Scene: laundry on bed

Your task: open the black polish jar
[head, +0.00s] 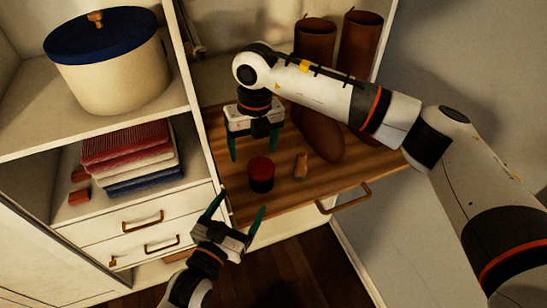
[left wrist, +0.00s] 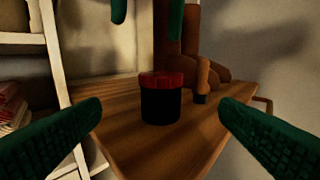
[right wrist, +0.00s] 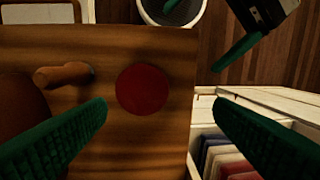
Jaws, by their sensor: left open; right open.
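The polish jar, with a black body (left wrist: 160,106) and a red lid (head: 260,166), stands upright on a wooden pull-out shelf (head: 285,194). The lid appears on the jar, and it also shows from above in the right wrist view (right wrist: 142,90). My left gripper (head: 238,206) is open and empty at the shelf's front edge. The jar is ahead of it, between its spread fingers in the left wrist view, untouched. My right gripper (head: 253,155) is open and empty above and behind the jar, fingers pointing down. The lid lies between its fingers in the right wrist view, apart from them.
A small brown wooden-handled item (head: 301,166) lies right of the jar. Folded cloths (head: 128,150) and a round box with a blue lid (head: 112,75) fill the shelves at left. Shelf space around the jar's front is clear.

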